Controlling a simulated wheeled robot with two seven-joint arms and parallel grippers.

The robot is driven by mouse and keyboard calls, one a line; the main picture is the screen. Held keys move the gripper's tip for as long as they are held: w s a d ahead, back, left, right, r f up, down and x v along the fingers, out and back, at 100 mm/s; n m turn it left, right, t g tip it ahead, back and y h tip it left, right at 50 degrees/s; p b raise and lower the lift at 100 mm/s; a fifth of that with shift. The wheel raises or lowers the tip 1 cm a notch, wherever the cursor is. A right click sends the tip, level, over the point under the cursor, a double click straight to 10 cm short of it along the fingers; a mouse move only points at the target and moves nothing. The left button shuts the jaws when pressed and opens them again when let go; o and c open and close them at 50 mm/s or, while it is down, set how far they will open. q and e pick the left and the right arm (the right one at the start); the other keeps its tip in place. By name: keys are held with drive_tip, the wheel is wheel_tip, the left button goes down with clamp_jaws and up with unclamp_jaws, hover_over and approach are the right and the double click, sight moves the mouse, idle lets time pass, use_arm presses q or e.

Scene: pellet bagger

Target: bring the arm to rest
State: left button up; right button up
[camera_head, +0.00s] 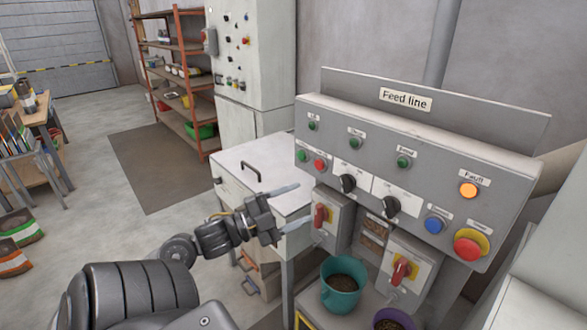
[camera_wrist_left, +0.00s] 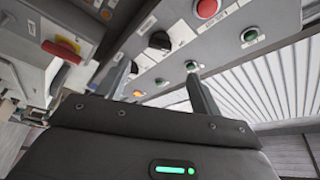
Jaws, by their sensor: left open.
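My left arm comes in from the lower left in the head view. Its gripper (camera_head: 290,208) is open and empty, in front of the left end of the feed line panel (camera_head: 420,150). Its two fingers point right, toward the panel, and appear apart from it. In the left wrist view the two open fingers (camera_wrist_left: 165,85) reach up in front of the panel's buttons and black knob, with nothing between them. My right gripper is in neither view.
Red rotary switches (camera_head: 320,215) (camera_head: 400,270) sit on boxes below the panel. A teal bucket (camera_head: 342,295) of pellets stands below them. A white cabinet (camera_head: 255,165) with a handle is behind the gripper. Open floor (camera_head: 100,220) lies to the left, beside a workbench (camera_head: 40,125).

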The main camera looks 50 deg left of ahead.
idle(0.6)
use_arm(q)
drive_tip(key=w+a+f+n+g+y, duration=0.2)
drive_tip(key=a+f+n+y, duration=0.5)
drive_tip(key=a+f, duration=0.6)
drive_tip(key=s+a+f+n+g+y, duration=0.1)
drive_tip(key=s+f+n+g, duration=0.25)
drive_tip(key=f, duration=1.05)
drive_tip(key=s+a+f+n+g+y, duration=0.15)
drive_tip(key=s+f, duration=0.25)
drive_tip(key=f, duration=1)
drive_tip(key=s+d+f+n+g, duration=0.1)
drive_tip(key=s+d+f+g, duration=0.2)
drive_tip(key=s+d+f, duration=0.35)
drive_tip(key=s+d+f+g+h, duration=0.1)
drive_tip(key=s+d+f+g, duration=0.15)
drive_tip(key=s+f, duration=0.6)
drive_tip(key=s+d+f+n+g, duration=0.1)
drive_tip(key=s+d+f+g, duration=0.3)
drive_tip(key=f, duration=0.5)
drive_tip(key=s+d+f+g+h, duration=0.1)
drive_tip(key=s+d+f, duration=0.2)
drive_tip(key=d, duration=0.6)
drive_tip(key=s+d+f+h, duration=0.1)
drive_tip(key=s+d+f, duration=0.3)
drive_tip(key=d, duration=0.5)
drive_tip(key=shift+s+m+g, duration=0.3)
drive_tip(key=shift+s+g, duration=0.05)
drive_tip(key=shift+s, duration=0.85)
